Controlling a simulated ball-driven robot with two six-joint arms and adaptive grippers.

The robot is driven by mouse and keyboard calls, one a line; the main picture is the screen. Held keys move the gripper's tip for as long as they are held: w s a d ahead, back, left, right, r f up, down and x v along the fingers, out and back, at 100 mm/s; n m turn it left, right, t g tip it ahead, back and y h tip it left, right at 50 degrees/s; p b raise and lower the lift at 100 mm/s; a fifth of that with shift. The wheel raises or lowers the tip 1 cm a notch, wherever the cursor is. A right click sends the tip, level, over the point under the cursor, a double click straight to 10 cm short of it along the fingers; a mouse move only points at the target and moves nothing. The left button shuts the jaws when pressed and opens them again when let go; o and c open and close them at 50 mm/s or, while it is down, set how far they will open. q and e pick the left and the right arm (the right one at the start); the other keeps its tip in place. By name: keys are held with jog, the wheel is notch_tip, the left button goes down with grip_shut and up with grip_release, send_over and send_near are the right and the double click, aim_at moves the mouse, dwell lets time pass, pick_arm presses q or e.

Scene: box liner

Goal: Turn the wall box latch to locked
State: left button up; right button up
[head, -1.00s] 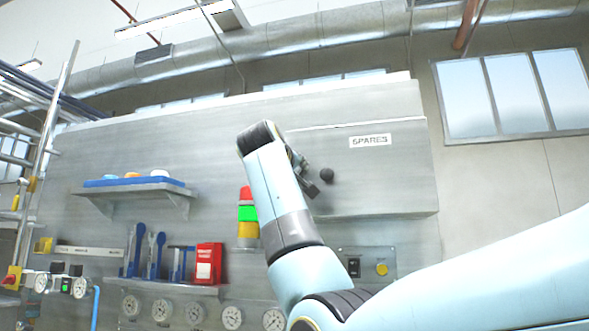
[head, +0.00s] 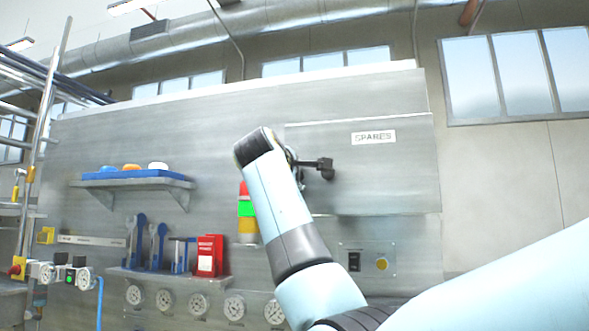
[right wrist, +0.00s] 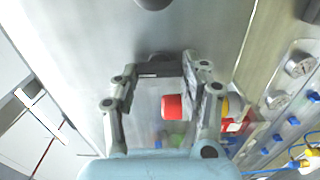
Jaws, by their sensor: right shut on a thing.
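The wall box (head: 400,185) is a grey metal cabinet with a SPARES label (head: 374,137), on the wall right of centre in the head view. Its dark latch (head: 327,173) is at the left part of the box front. My right gripper (head: 314,163) reaches it from the left, close to the box front, and partly hides it. In the right wrist view, my right gripper (right wrist: 157,78) is shut on a dark piece of the latch between its fingers. A round dark knob (right wrist: 153,3) shows at the top edge. My left gripper is not in view.
A shelf with a blue tray (head: 130,182) is to the left. Tools and a red box (head: 209,255) are on a lower shelf, with gauges beneath. A switch panel (head: 367,261) is under the box.

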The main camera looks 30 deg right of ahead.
dwell(0.5)
jog(key=o, duration=1.2)
jog(key=shift+w, duration=0.1)
jog(key=shift+c, duration=0.2)
jog(key=v, duration=1.2)
jog(key=shift+f, duration=0.1)
